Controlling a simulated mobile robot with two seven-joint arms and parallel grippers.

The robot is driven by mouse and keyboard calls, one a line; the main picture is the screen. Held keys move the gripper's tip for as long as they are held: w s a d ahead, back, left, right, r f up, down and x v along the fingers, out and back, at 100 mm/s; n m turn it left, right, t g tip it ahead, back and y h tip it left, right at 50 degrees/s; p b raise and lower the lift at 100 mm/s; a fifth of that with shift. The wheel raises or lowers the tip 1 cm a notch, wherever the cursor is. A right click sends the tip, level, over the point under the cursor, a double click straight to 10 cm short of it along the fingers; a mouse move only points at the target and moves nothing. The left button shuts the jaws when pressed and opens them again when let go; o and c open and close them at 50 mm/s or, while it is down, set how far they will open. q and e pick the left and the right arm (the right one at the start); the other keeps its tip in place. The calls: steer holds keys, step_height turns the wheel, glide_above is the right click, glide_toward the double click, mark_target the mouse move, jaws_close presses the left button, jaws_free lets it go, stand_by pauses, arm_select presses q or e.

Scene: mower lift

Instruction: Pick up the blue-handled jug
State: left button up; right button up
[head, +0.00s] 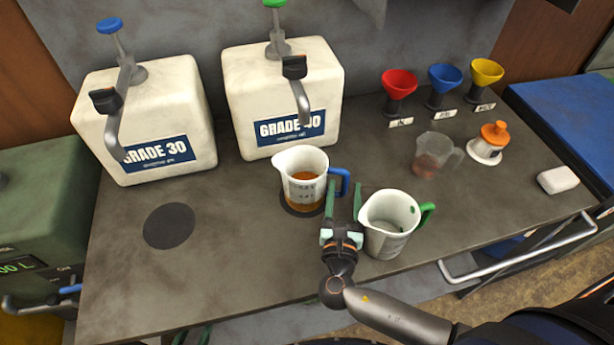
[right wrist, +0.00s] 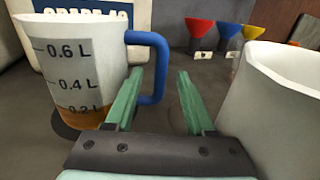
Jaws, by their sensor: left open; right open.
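The blue-handled jug (head: 302,178) is white with amber liquid low inside, and stands upright on the grey bench. Its blue handle (head: 340,181) points right. It also shows in the right wrist view (right wrist: 80,65), with volume marks. My right gripper (head: 343,198) is open and empty, just in front of the handle. In the right wrist view the handle's outer bar (right wrist: 160,70) appears between the open fingers, nearer the left one; contact cannot be told. My left gripper (head: 192,338) shows only as green fingertips at the bottom edge, below the bench front, open.
A green-handled jug (head: 390,225) stands close right of my right gripper. A clear jug (head: 434,155), an orange-topped container (head: 490,141) and three coloured funnels (head: 443,80) are further right. A dark round mat (head: 169,226) lies left, with clear bench around.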

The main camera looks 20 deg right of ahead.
jaws_close()
steer(key=shift+r, duration=0.1)
stand_by(1.2)
